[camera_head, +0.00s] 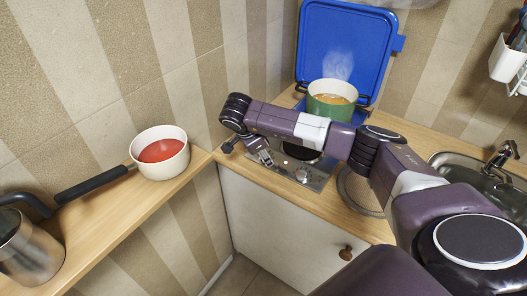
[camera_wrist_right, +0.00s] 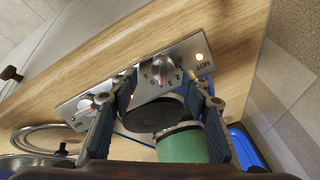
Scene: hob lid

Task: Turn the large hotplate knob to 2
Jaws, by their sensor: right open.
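The hob's steel control panel (camera_wrist_right: 130,88) lies along the counter's front, with a silver knob (camera_wrist_right: 160,72) ringed by numbers and a second, pale knob (camera_wrist_right: 101,99) to its left. I cannot tell which hotplate each knob belongs to, or read the pointers surely. My right gripper (camera_wrist_right: 163,92) is open, its fingers either side of the numbered knob in the wrist view and apart from it as far as I can tell. In the head view my right gripper (camera_head: 264,157) hangs over the panel (camera_head: 314,180). A bare dark hotplate (camera_wrist_right: 153,113) shows behind the knob. My left gripper is out of view.
A green pot (camera_head: 328,108) steams on the hob before the raised blue lid (camera_head: 343,48). A small light (camera_wrist_right: 199,57) glows by the HOT label. A white pan (camera_head: 159,173) with red contents and a steel jug (camera_head: 28,249) stand on the left ledge. A sink (camera_head: 480,180) lies right.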

